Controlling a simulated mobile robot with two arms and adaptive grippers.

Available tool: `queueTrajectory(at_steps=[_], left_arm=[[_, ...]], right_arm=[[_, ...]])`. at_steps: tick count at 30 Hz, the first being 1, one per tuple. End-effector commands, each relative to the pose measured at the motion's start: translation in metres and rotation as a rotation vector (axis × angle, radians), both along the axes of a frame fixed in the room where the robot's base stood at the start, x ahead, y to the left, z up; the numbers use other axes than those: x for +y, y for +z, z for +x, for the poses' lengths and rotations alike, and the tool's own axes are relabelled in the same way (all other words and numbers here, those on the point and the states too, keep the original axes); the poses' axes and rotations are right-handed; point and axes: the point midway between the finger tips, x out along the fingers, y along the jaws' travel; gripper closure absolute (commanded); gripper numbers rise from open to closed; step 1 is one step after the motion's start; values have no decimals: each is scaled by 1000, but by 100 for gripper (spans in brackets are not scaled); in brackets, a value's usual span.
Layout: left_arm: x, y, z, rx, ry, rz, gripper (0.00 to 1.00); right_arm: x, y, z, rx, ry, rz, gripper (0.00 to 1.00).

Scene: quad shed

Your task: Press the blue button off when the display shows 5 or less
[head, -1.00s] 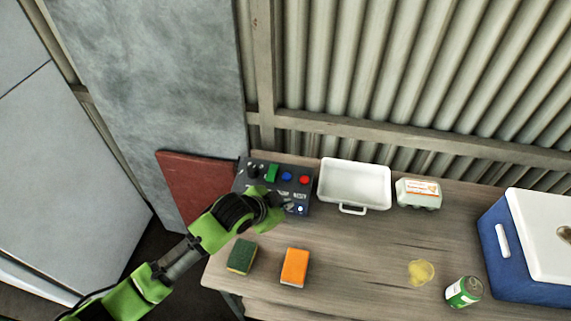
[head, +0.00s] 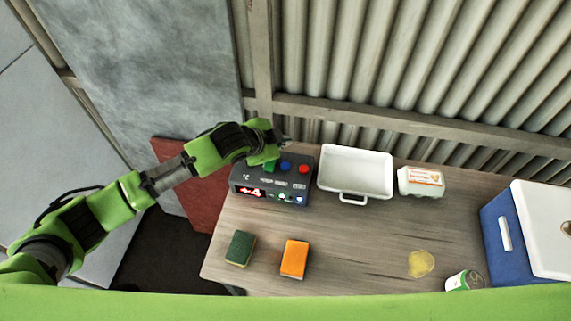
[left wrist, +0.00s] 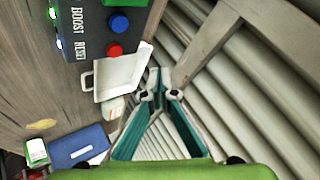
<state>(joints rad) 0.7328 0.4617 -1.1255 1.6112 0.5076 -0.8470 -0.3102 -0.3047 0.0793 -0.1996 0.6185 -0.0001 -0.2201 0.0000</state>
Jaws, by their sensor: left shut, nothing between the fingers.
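The dark control box (head: 295,188) stands at the back left of the table. Its red display (head: 250,191) seems to read a 4 with a mark before it, though small. The blue button (head: 285,167) sits between a green and a red button (head: 303,169). It also shows in the left wrist view (left wrist: 118,23), uncovered. My left gripper (head: 283,141) is shut and empty, above the back edge of the box, beyond the buttons and not touching the blue one. Its teal fingers (left wrist: 160,93) point towards the corrugated wall. My right gripper is out of view.
A white tray (head: 345,197) stands right of the box, then an egg carton (head: 421,181) and a blue cooler (head: 503,232). A green sponge (head: 240,248), an orange sponge (head: 294,259) and a can (head: 464,281) are nearer. The table's middle is mostly clear.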

Motion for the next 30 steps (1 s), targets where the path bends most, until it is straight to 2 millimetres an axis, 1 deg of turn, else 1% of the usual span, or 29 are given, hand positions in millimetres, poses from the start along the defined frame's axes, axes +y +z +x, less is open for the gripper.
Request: queueTrajectory(at_steps=[5,8,18,19,24,30], left_arm=[[0,-12,0,0,0,0,100],[0,-23,0,0,0,0,100],[0,-70,0,0,-1,1,100],[0,-71,-1,1,-1,0,100],[0,-85,0,0,0,-1,100],[0,-87,0,0,0,-1,100]], right_arm=[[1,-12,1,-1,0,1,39],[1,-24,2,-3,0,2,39],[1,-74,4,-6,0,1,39],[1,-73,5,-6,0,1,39],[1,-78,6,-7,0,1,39],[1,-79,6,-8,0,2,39]])
